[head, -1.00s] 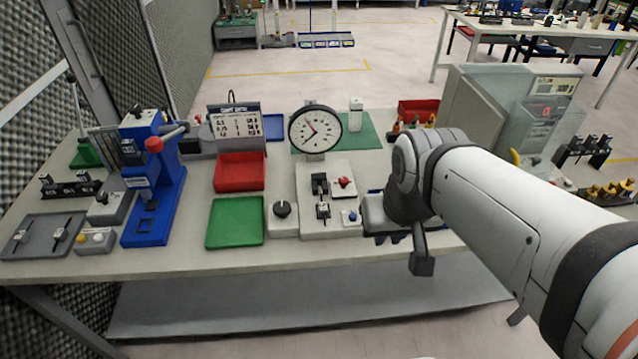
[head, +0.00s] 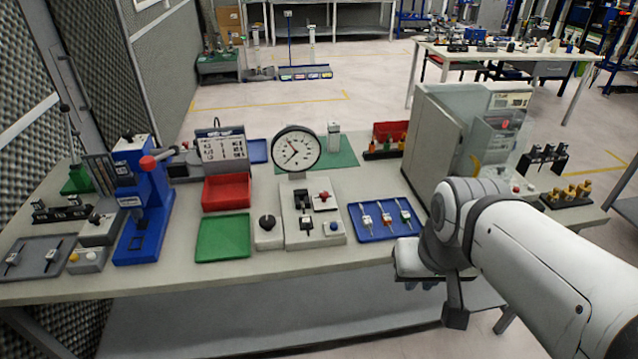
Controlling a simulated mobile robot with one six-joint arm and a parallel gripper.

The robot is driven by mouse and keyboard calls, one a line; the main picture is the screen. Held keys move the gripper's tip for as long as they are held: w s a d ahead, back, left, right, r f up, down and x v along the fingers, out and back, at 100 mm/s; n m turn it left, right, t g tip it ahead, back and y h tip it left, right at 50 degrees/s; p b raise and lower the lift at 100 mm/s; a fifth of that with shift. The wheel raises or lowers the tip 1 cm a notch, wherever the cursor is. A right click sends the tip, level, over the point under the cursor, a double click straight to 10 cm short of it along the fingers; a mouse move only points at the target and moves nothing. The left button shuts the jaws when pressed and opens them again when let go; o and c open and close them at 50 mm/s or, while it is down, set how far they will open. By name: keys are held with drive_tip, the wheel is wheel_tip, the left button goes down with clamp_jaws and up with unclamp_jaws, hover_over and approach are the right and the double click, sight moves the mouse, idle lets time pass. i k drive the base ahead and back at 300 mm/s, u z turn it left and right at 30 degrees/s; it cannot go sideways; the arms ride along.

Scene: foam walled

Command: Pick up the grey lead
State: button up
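A blue tray (head: 358,236) lies on the bench right of centre. Three small lead-like pieces with pale bodies and thin coloured ends lie in it: a left one (head: 367,217), a middle one (head: 386,216) and a right one (head: 405,213). They are too small to tell surely which is grey. My gripper (head: 422,285) is just right of and nearer than the tray, at the bench's front edge. My arm hides most of its fingers, so I cannot see if it is open or shut. A grey tray (head: 34,270) at the far left holds two more slim pieces.
Left of the blue tray stand a switch fixture (head: 312,235), a round dial gauge (head: 296,149), a green tray (head: 222,240), a red bin (head: 226,192) and a blue press (head: 143,205). A grey machine (head: 437,135) stands behind my arm. Bare bench lies behind the blue tray.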

sight(305, 218)
drive_tip(key=z, duration=0.05)
drive_tip(key=i, duration=0.9)
drive_tip(key=z, duration=0.05)
